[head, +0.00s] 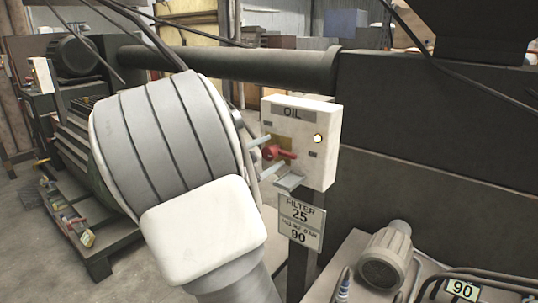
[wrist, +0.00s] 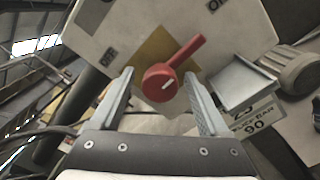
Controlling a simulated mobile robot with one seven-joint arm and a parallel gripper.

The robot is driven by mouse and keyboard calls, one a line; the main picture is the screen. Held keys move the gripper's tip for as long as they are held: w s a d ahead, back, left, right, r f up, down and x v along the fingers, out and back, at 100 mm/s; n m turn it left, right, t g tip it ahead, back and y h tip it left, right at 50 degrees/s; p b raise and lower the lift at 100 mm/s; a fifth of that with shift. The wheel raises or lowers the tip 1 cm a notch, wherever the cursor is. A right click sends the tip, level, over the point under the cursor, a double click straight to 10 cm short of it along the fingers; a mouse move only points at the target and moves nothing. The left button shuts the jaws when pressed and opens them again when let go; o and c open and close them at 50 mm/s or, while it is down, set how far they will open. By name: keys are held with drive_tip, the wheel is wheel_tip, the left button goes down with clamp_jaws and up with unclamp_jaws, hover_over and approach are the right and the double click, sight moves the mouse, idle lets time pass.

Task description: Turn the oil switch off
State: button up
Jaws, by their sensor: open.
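The oil switch is a red rotary knob with a lever handle (wrist: 162,84) on a yellow plate (wrist: 151,50). It also shows in the head view (head: 280,153), on the front of a white box (head: 326,153) labelled OIL. In the wrist view its handle points up and right, toward the ON label (wrist: 217,5). The OFF label (wrist: 110,53) is to the left. My gripper (wrist: 160,75) is open, with one finger on each side of the knob and visible gaps. In the head view my gripper (head: 266,157) is at the box front; its contact with the knob cannot be told.
A small lamp (head: 317,138) glows on the box. A metal bracket (wrist: 240,82) sits close to my right finger in the wrist view. A filter sign (head: 300,222) hangs below the box. A motor (head: 387,257) stands at lower right.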

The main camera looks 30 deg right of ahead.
clamp_jaws()
